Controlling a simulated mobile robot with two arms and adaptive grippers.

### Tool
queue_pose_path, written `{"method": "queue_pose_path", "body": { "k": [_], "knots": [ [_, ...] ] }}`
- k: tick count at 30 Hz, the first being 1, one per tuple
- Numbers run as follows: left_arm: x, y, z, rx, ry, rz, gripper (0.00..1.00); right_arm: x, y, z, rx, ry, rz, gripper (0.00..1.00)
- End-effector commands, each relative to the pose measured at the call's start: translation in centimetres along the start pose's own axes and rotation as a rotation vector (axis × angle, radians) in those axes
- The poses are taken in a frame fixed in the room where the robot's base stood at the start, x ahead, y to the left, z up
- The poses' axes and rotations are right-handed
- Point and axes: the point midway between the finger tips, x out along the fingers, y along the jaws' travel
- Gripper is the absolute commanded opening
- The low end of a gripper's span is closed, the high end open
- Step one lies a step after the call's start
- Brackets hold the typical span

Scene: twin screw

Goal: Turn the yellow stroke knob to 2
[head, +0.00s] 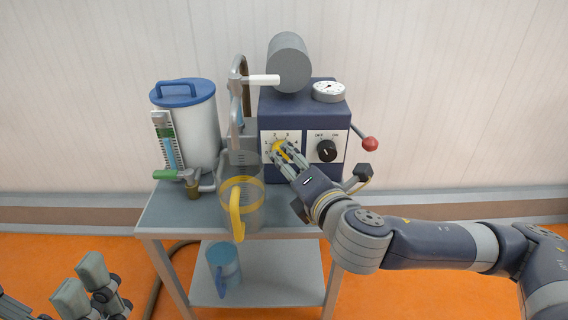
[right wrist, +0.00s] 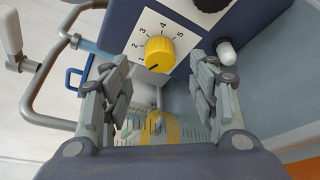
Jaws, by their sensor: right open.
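The yellow stroke knob (head: 279,149) sits on a white numbered plate on the front of the blue machine. In the right wrist view the knob (right wrist: 159,54) lies between and beyond my open fingertips, with a clear gap on both sides. Its dark pointer mark faces the low end of the scale, near 1. My right gripper (head: 286,158) is in front of the knob and partly covers it in the head view; its fingers (right wrist: 163,88) hold nothing. My left gripper (head: 84,285) shows at the lower left, fingers apart, away from the machine.
A black OFF/ON knob (head: 326,151) is right of the yellow knob. A clear jug (head: 243,202) with a yellow handle stands below left. A lidded white tank (head: 196,130) is left on the trolley (head: 170,217). A red-tipped lever (head: 369,144) sticks out right.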

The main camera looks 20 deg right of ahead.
Motion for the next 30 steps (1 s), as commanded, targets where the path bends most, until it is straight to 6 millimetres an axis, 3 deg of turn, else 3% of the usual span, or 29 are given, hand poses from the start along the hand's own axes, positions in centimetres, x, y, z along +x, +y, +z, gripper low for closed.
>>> {"method": "queue_pose_path", "body": {
  "k": [1, 9, 22, 23, 28, 30],
  "knots": [
    [-1.1, 0.0, 0.2, 0.000, 0.000, 0.000, 0.97, 0.9, -0.3, -0.2, 0.002, -0.003, 0.003, 0.54],
    [-0.7, 0.0, 0.4, 0.004, 0.025, 0.011, 0.97, 4.8, -0.1, -0.1, 0.001, -0.001, 0.001, 0.54],
    [-0.3, 0.0, 0.5, 0.006, 0.034, 0.015, 0.97, 5.8, 0.0, 0.0, 0.001, 0.001, 0.001, 0.54],
    [-0.3, 0.0, 0.5, 0.006, 0.034, 0.015, 0.97, 5.8, 0.0, 0.0, 0.001, 0.001, 0.001, 0.52],
    [-0.3, 0.0, 0.5, 0.005, 0.034, 0.016, 0.97, 5.8, 0.0, 0.0, 0.001, 0.000, 0.000, 0.14],
    [-0.3, 0.0, 0.5, 0.005, 0.033, 0.016, 0.97, 5.8, 0.0, 0.0, 0.001, 0.000, 0.000, 0.10]
  ]
}}
